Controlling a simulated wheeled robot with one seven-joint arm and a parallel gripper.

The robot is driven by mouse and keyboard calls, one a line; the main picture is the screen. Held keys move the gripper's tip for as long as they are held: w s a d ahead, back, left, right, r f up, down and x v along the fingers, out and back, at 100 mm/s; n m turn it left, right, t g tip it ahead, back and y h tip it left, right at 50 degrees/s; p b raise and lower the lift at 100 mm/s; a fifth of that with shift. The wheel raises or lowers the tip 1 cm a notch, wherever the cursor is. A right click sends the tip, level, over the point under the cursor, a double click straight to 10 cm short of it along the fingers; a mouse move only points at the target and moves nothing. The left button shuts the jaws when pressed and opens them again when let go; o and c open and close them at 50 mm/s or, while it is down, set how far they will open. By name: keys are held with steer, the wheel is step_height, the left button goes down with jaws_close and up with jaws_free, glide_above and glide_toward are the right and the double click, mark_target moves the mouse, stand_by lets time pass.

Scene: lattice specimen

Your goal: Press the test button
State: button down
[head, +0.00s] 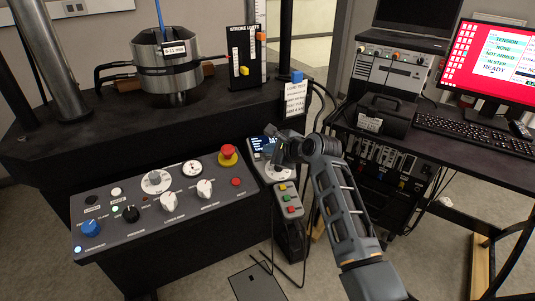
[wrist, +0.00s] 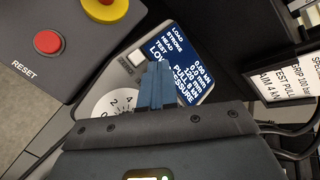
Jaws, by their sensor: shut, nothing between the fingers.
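A small control panel (head: 256,145) stands just right of the main console, largely covered by my gripper (head: 280,152). No readable label names any button as the test button. The fingers hide part of the display and dial.
The main console (head: 120,235) carries knobs, a red reset button (wrist: 47,42) and a yellow-and-red mushroom button (head: 228,154). A pendant (head: 288,203) with coloured buttons hangs below the panel. A sign (head: 296,99) and cables are close right.

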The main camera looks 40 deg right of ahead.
steer(key=shift+s+a+r+p, duration=0.1)
steer(key=shift+s+r+p, duration=0.1)
steer(key=shift+r+p, duration=0.75)
steer(key=shift+f, duration=0.1)
steer(key=r+p, duration=0.2)
steer(key=p, duration=0.1)
steer(key=s+r+p, duration=0.1)
steer(key=r+p, duration=0.1)
steer(key=p, duration=0.1)
steer(key=shift+s+a+r, duration=0.1)
steer(key=shift+a+r, duration=0.05)
steer(key=shift+r, duration=0.15)
steer(key=c, duration=1.8)
jaws_free()
